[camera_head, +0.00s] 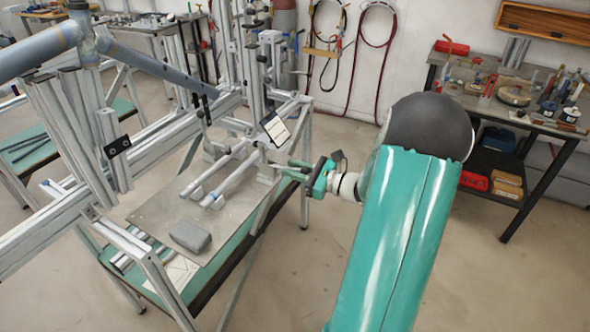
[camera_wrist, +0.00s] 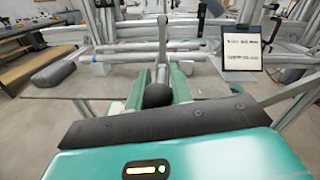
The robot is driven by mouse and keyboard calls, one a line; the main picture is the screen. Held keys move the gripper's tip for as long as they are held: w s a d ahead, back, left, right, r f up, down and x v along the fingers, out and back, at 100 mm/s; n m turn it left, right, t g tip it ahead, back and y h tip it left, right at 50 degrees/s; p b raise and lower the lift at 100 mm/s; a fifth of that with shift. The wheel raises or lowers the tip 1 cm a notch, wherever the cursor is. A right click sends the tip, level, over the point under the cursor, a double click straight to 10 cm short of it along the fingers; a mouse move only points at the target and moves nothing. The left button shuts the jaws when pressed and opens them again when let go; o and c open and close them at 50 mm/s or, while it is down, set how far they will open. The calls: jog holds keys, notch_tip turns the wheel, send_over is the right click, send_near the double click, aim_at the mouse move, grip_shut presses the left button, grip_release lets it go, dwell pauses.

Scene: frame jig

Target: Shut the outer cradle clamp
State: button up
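In the wrist view, a pale lever (camera_wrist: 162,50) rises in front of my gripper and has a black ball knob (camera_wrist: 157,95) at its near end. My gripper (camera_wrist: 159,75) has its two green fingers apart, one on each side of this knob. Whether the fingers press on it is not clear. In the head view, my gripper (camera_head: 288,168) is at the right edge of the frame jig, next to the upright posts, and covers the knob. Two pale tubes (camera_head: 232,180) lie side by side over the jig's metal plate (camera_head: 150,217). The clamp's jaw cannot be made out clearly.
A clipboard sign (camera_wrist: 241,48) stands just right of the lever; it also shows in the head view (camera_head: 275,128). A grey block (camera_head: 190,236) lies on the plate's near corner. Aluminium rails (camera_head: 60,205) frame the left. A tool bench (camera_head: 545,125) stands right, with open floor before it.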

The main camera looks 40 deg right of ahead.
grip_shut()
jog(key=shift+r, duration=0.1)
jog(key=shift+w+a+r+g+h, duration=0.1)
jog(key=shift+w+r+g+h, duration=0.15)
jog(key=shift+r+g, duration=0.35)
jog(key=shift+w+a+r+g+h, duration=0.15)
jog(key=shift+r+g+h, duration=0.2)
jog(key=shift+g, duration=0.45)
jog(key=g, duration=0.1)
jog(key=w+r+g+h, duration=0.1)
jog(key=r+g, duration=0.1)
jog(key=g, duration=0.1)
jog(key=shift+w+a+h, duration=0.2)
jog(key=shift+w+h, duration=0.2)
jog(key=w+g, duration=0.1)
jog(key=w+r+g+h, duration=0.1)
jog(key=g, duration=0.1)
jog(key=shift+a+r, duration=0.1)
jog(key=shift+a, duration=0.25)
jog(key=shift+w+a+r+g+h, duration=0.1)
jog(key=shift+w+g+h, duration=0.2)
jog(key=shift+g, duration=0.4)
jog(key=shift+w+a+g+h, duration=0.15)
jog(key=shift+w+g+h, duration=0.1)
jog(key=shift+w+g, duration=0.35)
jog(key=shift+w+a+r+g+h, duration=0.1)
jog(key=shift+w+g+h, duration=0.15)
jog(key=shift+g, duration=0.55)
